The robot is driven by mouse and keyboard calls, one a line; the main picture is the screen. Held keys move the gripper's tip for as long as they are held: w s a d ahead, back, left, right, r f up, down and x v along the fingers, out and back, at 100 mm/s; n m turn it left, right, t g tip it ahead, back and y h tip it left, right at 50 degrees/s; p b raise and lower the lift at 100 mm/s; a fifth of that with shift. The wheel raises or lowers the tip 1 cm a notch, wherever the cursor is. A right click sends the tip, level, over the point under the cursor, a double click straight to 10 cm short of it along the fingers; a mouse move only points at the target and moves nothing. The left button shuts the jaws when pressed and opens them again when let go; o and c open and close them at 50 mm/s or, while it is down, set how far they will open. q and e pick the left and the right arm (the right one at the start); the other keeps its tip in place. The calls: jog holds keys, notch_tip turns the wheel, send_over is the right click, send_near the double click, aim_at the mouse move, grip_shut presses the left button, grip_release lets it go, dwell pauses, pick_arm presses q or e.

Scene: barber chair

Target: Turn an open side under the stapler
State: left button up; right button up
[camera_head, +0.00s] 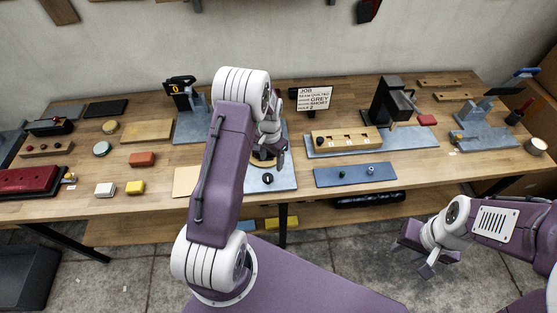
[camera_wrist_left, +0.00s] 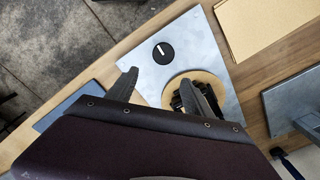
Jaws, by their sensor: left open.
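A grey plate (camera_head: 284,178) on the bench carries a black knob (camera_head: 267,178) and a round wooden disc (camera_head: 262,162). The left wrist view shows the plate (camera_wrist_left: 193,35), the knob with a white mark (camera_wrist_left: 163,53) and the disc (camera_wrist_left: 215,83) with a dark object (camera_wrist_left: 180,103) on it. My left gripper (camera_wrist_left: 165,85) is open over the plate, its right finger hiding part of the disc. It also shows in the head view (camera_head: 270,150). My left arm and gripper cover much of this station, and I cannot make out the stapler clearly. My right gripper (camera_head: 427,258) is open, in front of the bench.
A job card (camera_head: 314,98) stands behind the station. A blue plate (camera_head: 355,175) and a numbered wooden block (camera_head: 346,139) lie to its right. A tan sheet (camera_head: 186,182) lies left. Several tools and blocks fill the bench. Bare wood shows along its front edge.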

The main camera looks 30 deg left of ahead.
pick_arm(q)
jog(key=s+a+r, duration=0.1)
jog(key=s+r, duration=0.1)
jog(key=s, duration=0.1)
jog(key=p, duration=0.2)
send_over(268, 177)
notch_tip(268, 177, down, 5)
jog(key=shift+w+d+f, duration=0.1)
jog(key=shift+w+d, duration=0.05)
jog(key=f, duration=0.2)
jog(key=f+p, duration=0.1)
jog(key=f, duration=0.1)
jog(key=shift+s+a, duration=0.3)
jog(key=shift+a, duration=0.05)
jog(key=shift+s+f, duration=0.1)
jog(key=shift+f, duration=0.1)
jog(key=shift+w+d+f, duration=0.2)
jog(key=shift+w, duration=0.05)
jog(key=shift+a, duration=0.1)
grip_shut()
pick_arm(e)
jog(key=r, duration=0.1)
jog(key=s+r, duration=0.2)
jog(key=shift+a+r, duration=0.15)
jog(key=shift+r, duration=0.25)
jog(key=shift+w+f, duration=0.1)
